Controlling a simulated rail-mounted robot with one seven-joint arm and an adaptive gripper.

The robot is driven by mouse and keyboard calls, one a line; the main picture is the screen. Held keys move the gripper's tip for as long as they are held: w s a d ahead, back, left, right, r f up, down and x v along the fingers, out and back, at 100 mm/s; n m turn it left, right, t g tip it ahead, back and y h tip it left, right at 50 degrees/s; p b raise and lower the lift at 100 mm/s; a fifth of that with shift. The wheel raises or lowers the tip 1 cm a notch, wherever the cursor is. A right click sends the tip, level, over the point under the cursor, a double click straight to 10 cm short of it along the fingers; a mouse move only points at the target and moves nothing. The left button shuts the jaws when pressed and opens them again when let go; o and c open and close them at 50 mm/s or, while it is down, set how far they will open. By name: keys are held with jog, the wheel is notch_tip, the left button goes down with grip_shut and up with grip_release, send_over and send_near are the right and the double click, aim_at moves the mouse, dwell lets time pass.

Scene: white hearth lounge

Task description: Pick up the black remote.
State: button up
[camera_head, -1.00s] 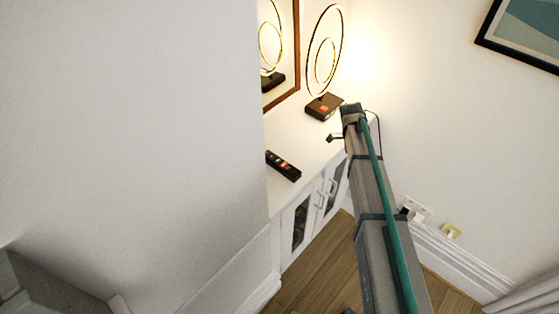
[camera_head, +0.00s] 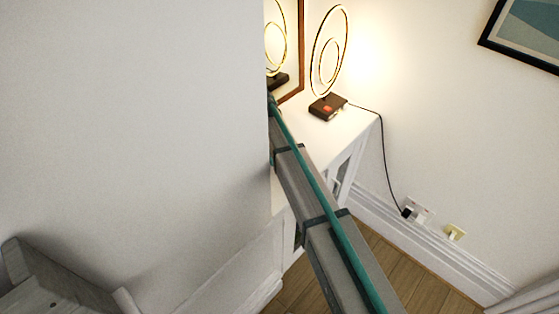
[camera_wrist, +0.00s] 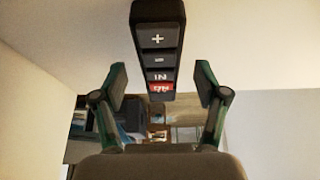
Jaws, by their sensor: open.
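The black remote (camera_wrist: 158,45) shows in the wrist view at top centre, with plus and minus buttons and a red button at its near end. My gripper (camera_wrist: 161,84) is open and empty, with one finger on each side of the remote's near end. A gap shows on both sides, and I see no contact. In the head view the remote is not visible, and my gripper is hidden behind the wall edge.
A lit ring lamp (camera_head: 327,105) stands on the cabinet (camera_head: 352,128), to the right of my arm, with its cord running down to a wall socket (camera_head: 418,212). A brown-framed mirror (camera_head: 291,50) stands behind. A large white wall (camera_head: 130,120) blocks the left of the head view.

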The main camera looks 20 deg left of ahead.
jog(key=shift+x, duration=0.9)
jog(key=c, duration=1.3)
